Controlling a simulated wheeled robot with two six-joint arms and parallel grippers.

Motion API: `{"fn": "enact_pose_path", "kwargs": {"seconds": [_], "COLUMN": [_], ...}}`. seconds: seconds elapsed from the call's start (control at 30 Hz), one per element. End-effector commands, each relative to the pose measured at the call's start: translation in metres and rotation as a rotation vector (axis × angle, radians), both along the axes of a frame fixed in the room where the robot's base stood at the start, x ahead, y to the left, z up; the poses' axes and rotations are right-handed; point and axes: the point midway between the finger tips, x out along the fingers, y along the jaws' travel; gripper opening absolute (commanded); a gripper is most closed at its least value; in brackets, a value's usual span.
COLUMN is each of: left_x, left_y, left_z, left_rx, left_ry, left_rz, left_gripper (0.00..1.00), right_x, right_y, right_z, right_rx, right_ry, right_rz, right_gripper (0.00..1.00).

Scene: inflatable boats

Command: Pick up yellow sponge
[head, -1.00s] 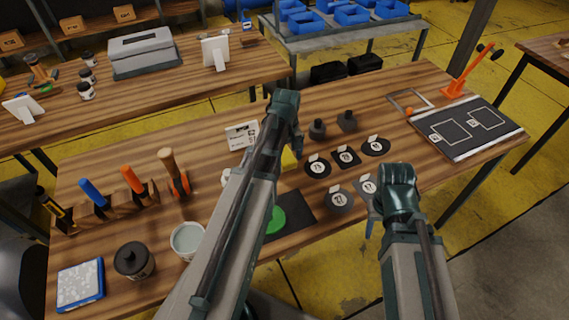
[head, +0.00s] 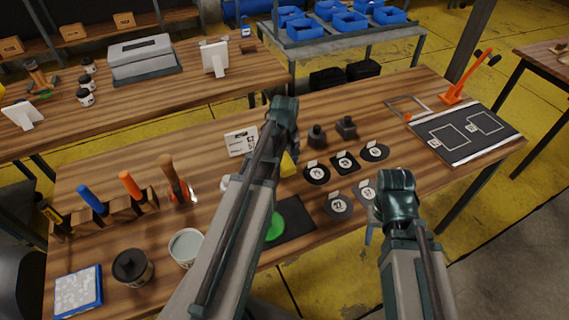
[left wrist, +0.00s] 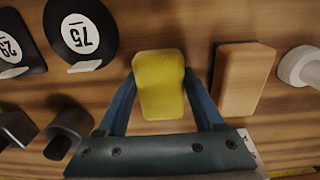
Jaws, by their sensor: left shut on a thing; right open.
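The yellow sponge (left wrist: 158,85) sits between the two blue fingers of my left gripper (left wrist: 158,92) in the left wrist view, and the gripper is shut on it. In the head view, part of the sponge (head: 288,165) shows beside my left arm, over the wooden table; the arm hides the rest. I cannot tell whether it touches the tabletop. My right gripper (head: 370,235) is near the table's front edge, with its fingers mostly hidden behind its wrist.
A tan block (left wrist: 242,78) lies beside the sponge. Black numbered discs (left wrist: 83,32) are on its other side. Dark weights (head: 317,135) stand behind. A green disc (head: 275,226) on a dark mat and a white cup (head: 186,246) are at the front.

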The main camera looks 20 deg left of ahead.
Motion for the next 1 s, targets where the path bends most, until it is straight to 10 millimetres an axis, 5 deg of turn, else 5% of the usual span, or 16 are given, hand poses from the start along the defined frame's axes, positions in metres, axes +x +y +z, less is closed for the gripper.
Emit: {"fn": "enact_pose_path", "kwargs": {"seconds": [0.27,0.8,1.0], "left_x": [0.0,0.0,0.0], "left_y": [0.0,0.0,0.0], "left_z": [0.019,0.095,0.101], "left_rx": [0.0,0.0,0.0], "left_ry": [0.0,0.0,0.0], "left_rz": [0.0,0.0,0.0], "left_gripper": [0.16,0.16,0.16], "right_x": [0.0,0.0,0.0], "right_y": [0.0,0.0,0.0], "right_z": [0.019,0.095,0.101], "right_rx": [0.0,0.0,0.0], "right_ry": [0.0,0.0,0.0], "right_rz": [0.0,0.0,0.0], "right_gripper": [0.5,0.5,0.5]}}
